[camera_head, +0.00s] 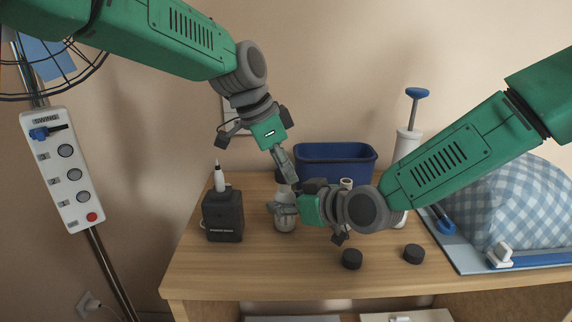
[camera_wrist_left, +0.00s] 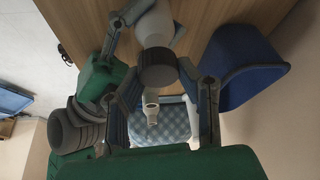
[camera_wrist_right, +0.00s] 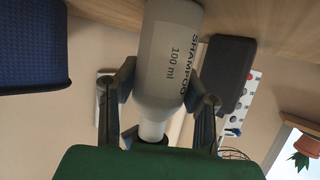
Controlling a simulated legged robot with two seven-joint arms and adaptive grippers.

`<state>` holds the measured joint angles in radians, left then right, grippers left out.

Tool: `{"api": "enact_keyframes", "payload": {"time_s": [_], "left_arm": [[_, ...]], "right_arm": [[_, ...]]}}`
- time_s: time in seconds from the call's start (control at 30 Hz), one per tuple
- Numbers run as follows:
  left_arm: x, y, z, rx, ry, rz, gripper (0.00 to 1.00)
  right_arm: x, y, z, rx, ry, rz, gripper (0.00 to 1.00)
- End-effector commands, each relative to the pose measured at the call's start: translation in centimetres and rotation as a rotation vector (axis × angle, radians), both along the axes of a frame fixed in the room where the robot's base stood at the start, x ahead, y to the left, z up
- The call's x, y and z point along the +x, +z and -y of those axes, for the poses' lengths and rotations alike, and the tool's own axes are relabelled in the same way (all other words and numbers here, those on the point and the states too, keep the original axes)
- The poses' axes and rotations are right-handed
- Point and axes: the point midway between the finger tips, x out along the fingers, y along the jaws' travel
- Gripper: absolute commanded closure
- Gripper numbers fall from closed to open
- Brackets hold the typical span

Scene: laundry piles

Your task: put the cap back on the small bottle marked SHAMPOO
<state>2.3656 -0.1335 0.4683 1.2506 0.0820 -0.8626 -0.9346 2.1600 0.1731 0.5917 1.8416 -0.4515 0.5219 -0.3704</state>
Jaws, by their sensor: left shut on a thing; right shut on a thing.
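The small bottle marked SHAMPOO (camera_wrist_right: 175,60) is white with a tapered neck; it stands on the table in the head view (camera_head: 284,222). My right gripper (camera_head: 284,207) is shut around its body from the side. My left gripper (camera_head: 284,172) is above it, pointing down, shut on a dark round cap. In the right wrist view, dark fingers and cap are at the neck's end, partly hidden by my green gripper housing. I cannot tell whether the cap touches the neck.
Two loose dark caps (camera_head: 352,259) (camera_head: 413,253) lie at the front right. A dark block-shaped bottle (camera_head: 223,217) stands left of the shampoo. A blue bin (camera_head: 335,150) and white pump bottle (camera_head: 407,143) stand behind. Checkered cloth (camera_head: 515,195) lies at right.

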Motion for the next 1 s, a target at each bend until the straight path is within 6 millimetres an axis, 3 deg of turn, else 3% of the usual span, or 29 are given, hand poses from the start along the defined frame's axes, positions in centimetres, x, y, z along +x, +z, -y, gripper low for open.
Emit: {"api": "enact_keyframes", "payload": {"time_s": [1.0], "left_arm": [[0.0, -1.3, 0.0, 0.003, -0.001, -0.004, 0.8]], "right_arm": [[-0.1, -0.2, 0.0, -0.003, 0.002, -0.004, 1.0]]}}
